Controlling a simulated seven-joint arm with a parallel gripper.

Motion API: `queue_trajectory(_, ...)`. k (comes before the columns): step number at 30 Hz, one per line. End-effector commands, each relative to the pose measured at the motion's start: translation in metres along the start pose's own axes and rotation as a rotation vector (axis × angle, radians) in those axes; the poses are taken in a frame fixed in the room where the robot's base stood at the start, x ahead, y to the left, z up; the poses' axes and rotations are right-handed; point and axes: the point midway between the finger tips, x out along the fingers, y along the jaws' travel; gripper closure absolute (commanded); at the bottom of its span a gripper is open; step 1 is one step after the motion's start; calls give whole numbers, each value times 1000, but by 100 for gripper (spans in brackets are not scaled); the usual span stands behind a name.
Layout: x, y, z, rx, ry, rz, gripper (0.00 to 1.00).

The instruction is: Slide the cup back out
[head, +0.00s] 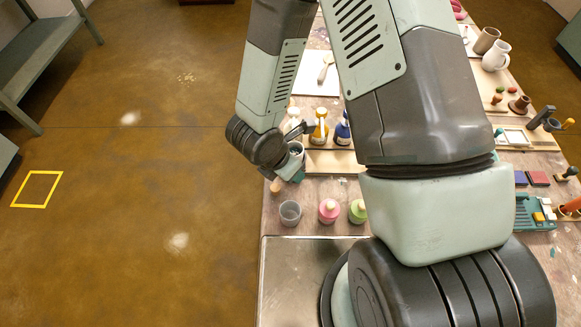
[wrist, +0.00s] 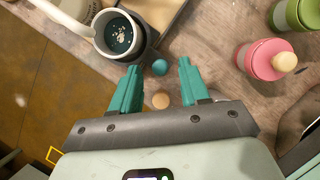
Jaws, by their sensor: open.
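A grey cup (wrist: 140,48) with dark teal contents and pale flecks stands at the upper left of the wrist view. A pale curved bar (wrist: 65,17) runs to its rim; I cannot tell whether they touch. My gripper (wrist: 159,66) is open, its two teal fingers apart with no cup between them. The cup lies ahead and left of the fingertips.
A teal ball (wrist: 160,67) and a wooden ball (wrist: 160,101) show between the fingers in the wrist view. A pink bottle (head: 329,211) and a green bottle (head: 358,211) stand nearby. Blue and yellow bottles stand behind on a wooden board (head: 333,162). The table's left edge is close.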

Motion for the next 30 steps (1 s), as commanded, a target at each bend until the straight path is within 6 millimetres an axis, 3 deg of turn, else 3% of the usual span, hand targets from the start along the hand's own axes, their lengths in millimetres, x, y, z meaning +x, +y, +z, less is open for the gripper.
queue_trajectory(11,8,0,0,1,0,1,54)
queue_trajectory(21,8,0,0,1,0,0,100)
queue_trajectory(30,8,0,0,1,0,0,100)
